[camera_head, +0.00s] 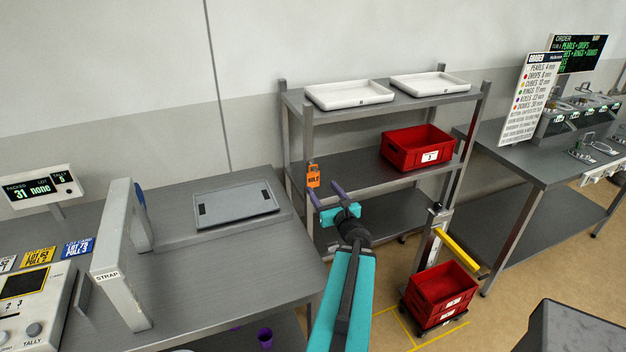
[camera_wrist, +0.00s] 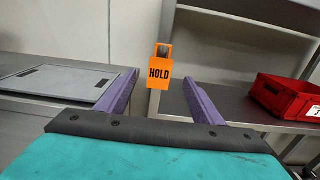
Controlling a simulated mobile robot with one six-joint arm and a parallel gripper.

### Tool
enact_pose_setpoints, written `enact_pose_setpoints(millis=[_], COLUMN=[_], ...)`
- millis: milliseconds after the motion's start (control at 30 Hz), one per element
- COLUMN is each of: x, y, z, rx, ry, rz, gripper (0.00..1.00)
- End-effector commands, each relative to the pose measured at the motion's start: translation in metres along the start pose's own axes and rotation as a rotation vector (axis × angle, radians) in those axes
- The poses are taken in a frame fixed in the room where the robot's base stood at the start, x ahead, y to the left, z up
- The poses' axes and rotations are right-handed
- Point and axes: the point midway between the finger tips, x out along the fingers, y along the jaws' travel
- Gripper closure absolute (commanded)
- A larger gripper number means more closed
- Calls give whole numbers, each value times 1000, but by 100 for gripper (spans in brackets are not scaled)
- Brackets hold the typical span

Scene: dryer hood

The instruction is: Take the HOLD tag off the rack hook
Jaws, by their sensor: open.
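The orange HOLD tag (camera_head: 313,177) hangs at the left front post of the metal rack (camera_head: 377,103) in the head view. In the wrist view the HOLD tag (camera_wrist: 159,74) hangs upright by its loop, ahead of my fingers and roughly centred between them. The hook itself is hardly visible behind the loop. My gripper (camera_head: 325,193) is open and empty, just below and to the right of the tag in the head view. Its two purple fingers also show in the wrist view (camera_wrist: 160,84), apart from each other.
A red bin (camera_head: 417,148) stands on the rack's middle shelf, and white trays (camera_head: 349,94) lie on top. A grey bench (camera_head: 190,262) with a flat lid (camera_head: 236,204) is left of the rack. Stacked red crates (camera_head: 440,290) stand on the floor at the right.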

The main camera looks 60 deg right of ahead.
Motion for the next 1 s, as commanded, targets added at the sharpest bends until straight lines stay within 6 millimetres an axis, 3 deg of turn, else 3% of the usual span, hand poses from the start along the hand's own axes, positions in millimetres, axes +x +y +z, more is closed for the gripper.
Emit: enact_pose_setpoints(millis=[1000], x=[16], y=[-2], z=[-5], rx=[0], ry=[4], rz=[8], gripper=[39])
